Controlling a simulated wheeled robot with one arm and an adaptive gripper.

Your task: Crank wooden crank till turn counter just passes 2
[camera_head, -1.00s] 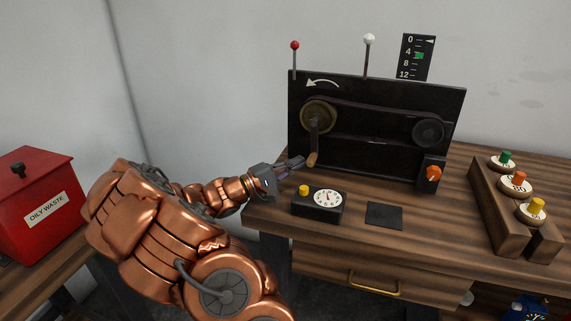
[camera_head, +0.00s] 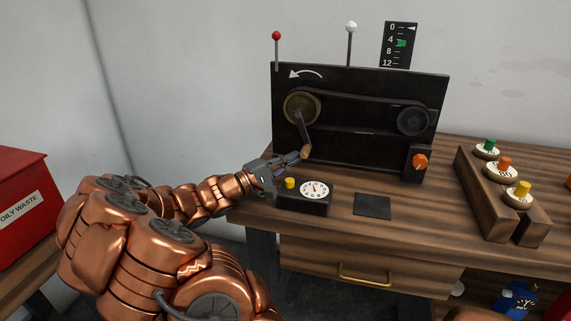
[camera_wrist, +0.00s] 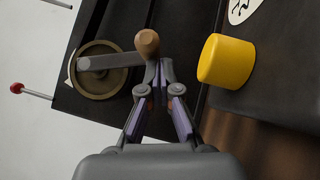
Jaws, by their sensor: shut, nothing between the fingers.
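The black belt machine (camera_head: 360,150) stands on the wooden bench. Its crank hangs from the brass wheel (camera_head: 301,107) at left, pointing down and slightly right, with a wooden handle (camera_head: 305,153) at its end. My gripper (camera_head: 298,158) is shut with nothing held, its tips beside or against the handle's lower left. In the wrist view the closed fingertips (camera_wrist: 160,72) lie just below the wooden handle (camera_wrist: 147,43); contact is unclear. A black box with a white dial (camera_head: 314,190) and red needle sits in front; its reading is too small to tell.
A yellow button (camera_head: 290,183) on the dial box is close to my gripper. An orange knob (camera_head: 420,161) is at the machine's right. A dark pad (camera_head: 372,206) lies on the bench. A wooden rack (camera_head: 490,200) with coloured knobs stands at right. A scale (camera_head: 398,45) rises behind.

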